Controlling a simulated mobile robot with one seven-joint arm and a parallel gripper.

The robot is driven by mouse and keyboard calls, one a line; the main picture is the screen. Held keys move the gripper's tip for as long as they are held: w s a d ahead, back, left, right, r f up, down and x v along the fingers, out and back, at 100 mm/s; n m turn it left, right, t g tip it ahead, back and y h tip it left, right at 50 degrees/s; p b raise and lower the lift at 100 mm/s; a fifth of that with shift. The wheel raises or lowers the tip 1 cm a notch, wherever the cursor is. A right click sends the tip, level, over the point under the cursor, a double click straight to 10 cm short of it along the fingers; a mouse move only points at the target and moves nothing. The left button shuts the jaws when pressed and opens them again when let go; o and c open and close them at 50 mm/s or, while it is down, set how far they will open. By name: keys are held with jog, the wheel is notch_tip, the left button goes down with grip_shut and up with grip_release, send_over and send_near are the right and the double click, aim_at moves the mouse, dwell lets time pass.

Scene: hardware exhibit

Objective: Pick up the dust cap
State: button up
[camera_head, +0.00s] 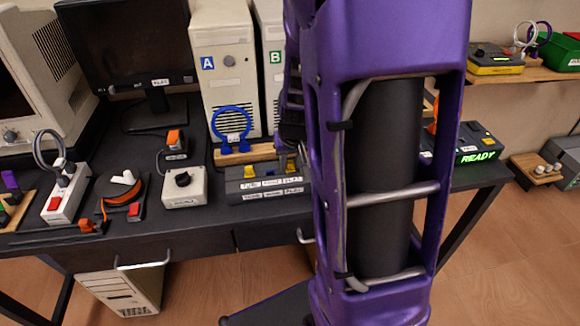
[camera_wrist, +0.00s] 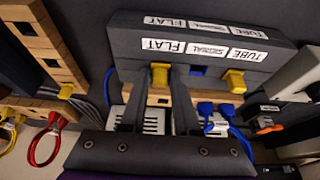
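A dark grey box (camera_head: 262,187) with white FLAT, SIGNAL and TUBE labels sits at the desk's middle; it also spans the top of the wrist view (camera_wrist: 205,34). Two yellow cap-like pieces stick out of it. One yellow cap (camera_wrist: 160,75) shows between my fingers, the other yellow piece (camera_wrist: 234,80) is to the right, and a small blue port (camera_wrist: 197,71) lies between them. I cannot tell for certain which piece is the dust cap. My gripper (camera_wrist: 159,82) has its fingers apart, either side of the first yellow cap; firm contact is not visible. My arm hides part of the box's right side in the head view.
A wooden block with a blue looped cable (camera_head: 233,125) stands close behind the box. A white knob box (camera_head: 184,187) is to its left. White towers A (camera_head: 225,65) and B (camera_head: 270,50) stand behind. A box reading READY (camera_head: 477,145) is at right.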

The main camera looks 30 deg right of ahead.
grip_shut()
